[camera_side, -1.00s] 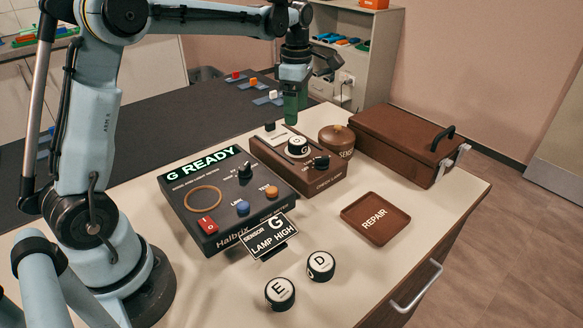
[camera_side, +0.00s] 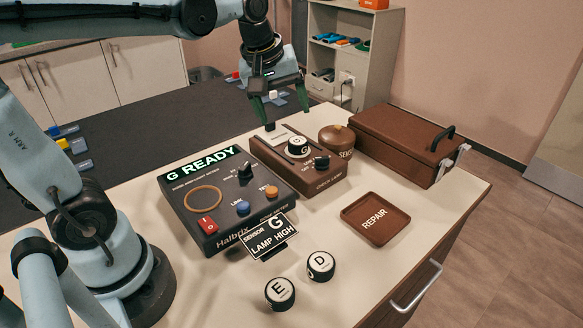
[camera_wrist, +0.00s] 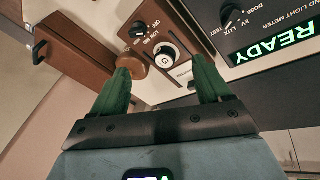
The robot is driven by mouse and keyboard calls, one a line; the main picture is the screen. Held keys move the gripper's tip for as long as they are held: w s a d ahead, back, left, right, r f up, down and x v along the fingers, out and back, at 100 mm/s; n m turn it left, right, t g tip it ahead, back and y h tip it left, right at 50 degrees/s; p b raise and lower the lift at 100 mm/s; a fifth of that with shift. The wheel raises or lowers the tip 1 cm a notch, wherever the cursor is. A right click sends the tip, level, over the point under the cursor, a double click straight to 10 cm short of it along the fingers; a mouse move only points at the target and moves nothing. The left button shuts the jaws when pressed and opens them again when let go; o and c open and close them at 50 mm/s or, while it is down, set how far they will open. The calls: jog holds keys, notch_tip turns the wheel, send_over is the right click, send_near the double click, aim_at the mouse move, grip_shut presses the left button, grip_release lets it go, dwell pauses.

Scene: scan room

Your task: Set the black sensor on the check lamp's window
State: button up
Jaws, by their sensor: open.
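The check lamp is a brown box (camera_side: 325,181) with a black knob (camera_side: 321,162), in the middle of the side view; it also shows in the wrist view (camera_wrist: 185,22). A black round sensor with a white top, lettered apparently G (camera_side: 298,146), stands upright on it and hides what lies beneath. It shows between my fingers in the wrist view (camera_wrist: 167,53). My gripper (camera_side: 288,112) is open and empty, above and behind the sensor, apart from it. Two more black sensors, E (camera_side: 280,293) and D (camera_side: 321,265), stand on the table front.
A dark light meter (camera_side: 222,212) reading "G READY" stands left of the lamp, with a "SENSOR G LAMP HIGH" sign (camera_side: 268,236) before it. A brown round pot (camera_side: 337,139), a brown case (camera_side: 405,150) and an empty REPAIR tray (camera_side: 353,219) lie to the right.

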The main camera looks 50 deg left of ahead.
jog(key=s+d+f+m+t, duration=0.3)
jog(key=s+f+m, duration=0.2)
jog(key=s+m, duration=0.3)
jog(key=m, duration=0.3)
jog(key=shift+d+f, duration=0.3)
jog(key=shift+f, duration=0.05)
dwell(0.5)
